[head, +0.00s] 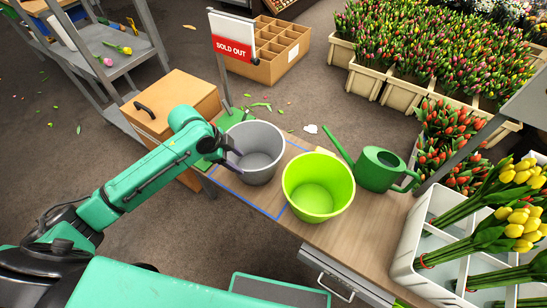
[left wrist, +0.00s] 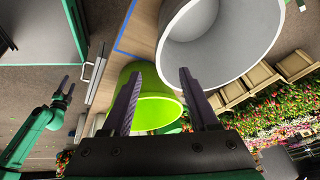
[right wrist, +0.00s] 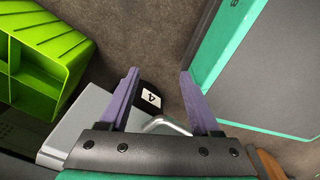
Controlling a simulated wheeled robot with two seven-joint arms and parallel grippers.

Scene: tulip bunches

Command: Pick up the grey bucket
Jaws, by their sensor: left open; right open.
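The grey bucket (head: 260,158) stands upright and empty on the wooden tabletop. It also shows in the left wrist view (left wrist: 222,38), its wide opening toward the camera. My left gripper (head: 234,158) is open at the bucket's left rim. In the left wrist view my left gripper (left wrist: 158,75) has one finger overlapping the bucket's wall near the rim; I cannot tell whether it touches. My right gripper (right wrist: 159,76) is open and empty, over floor and a drawer front; it is away from the bucket.
A lime-green bucket (head: 318,188) stands right beside the grey one. A green watering can (head: 378,170) is behind it to the right. A "SOLD OUT" sign (head: 233,48) on a post rises behind the grey bucket. A white crate (head: 408,246) of yellow tulips stands at right.

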